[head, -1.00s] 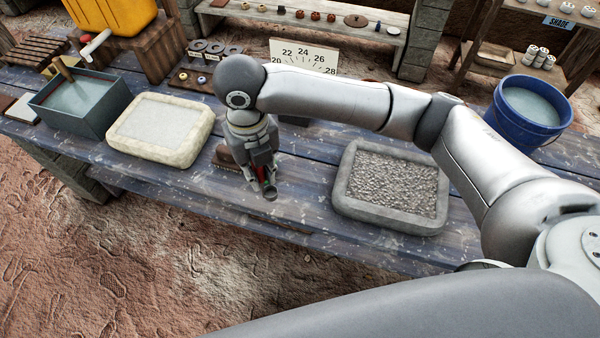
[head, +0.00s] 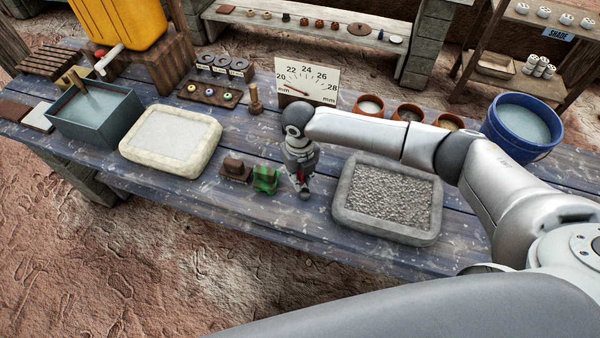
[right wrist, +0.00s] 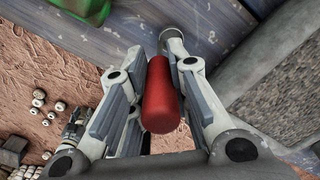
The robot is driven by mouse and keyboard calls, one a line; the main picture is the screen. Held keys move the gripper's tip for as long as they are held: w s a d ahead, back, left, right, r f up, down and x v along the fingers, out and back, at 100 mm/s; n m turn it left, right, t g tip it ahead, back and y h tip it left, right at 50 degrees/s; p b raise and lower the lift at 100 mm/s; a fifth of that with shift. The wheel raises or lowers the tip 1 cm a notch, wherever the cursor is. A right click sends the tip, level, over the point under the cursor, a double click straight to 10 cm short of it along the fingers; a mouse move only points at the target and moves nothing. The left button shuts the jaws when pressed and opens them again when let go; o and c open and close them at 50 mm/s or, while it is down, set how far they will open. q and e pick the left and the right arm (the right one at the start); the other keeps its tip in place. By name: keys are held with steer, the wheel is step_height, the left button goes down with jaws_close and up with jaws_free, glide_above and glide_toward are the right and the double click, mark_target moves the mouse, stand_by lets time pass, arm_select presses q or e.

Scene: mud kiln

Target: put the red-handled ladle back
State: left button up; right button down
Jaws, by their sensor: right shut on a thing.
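My right gripper (head: 302,182) is above the blue plank bench, between a green striped block and the grey gravel tray. It is shut on the red-handled ladle (head: 300,176), of which only a bit of red shows in the head view. In the right wrist view the red handle (right wrist: 161,98) lies between the two fingers (right wrist: 158,85). A round grey metal end shows past the handle there; I cannot tell clearly whether it is the ladle's bowl. My left gripper is not in view.
The gravel tray (head: 350,215) is right of the gripper; the green striped block (head: 265,180) and a brown block (head: 234,170) are left. Behind stand a dial board (head: 307,80), small clay pots (head: 408,112) and a blue bucket (head: 520,130). A pale basin (head: 140,160) is further left.

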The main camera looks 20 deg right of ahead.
steer(key=shift+f, duration=0.2)
steer(key=shift+f, duration=0.2)
steer(key=c, duration=1.4)
jaws_free()
steer(key=shift+o, duration=0.2)
steer(key=shift+r, duration=0.15)
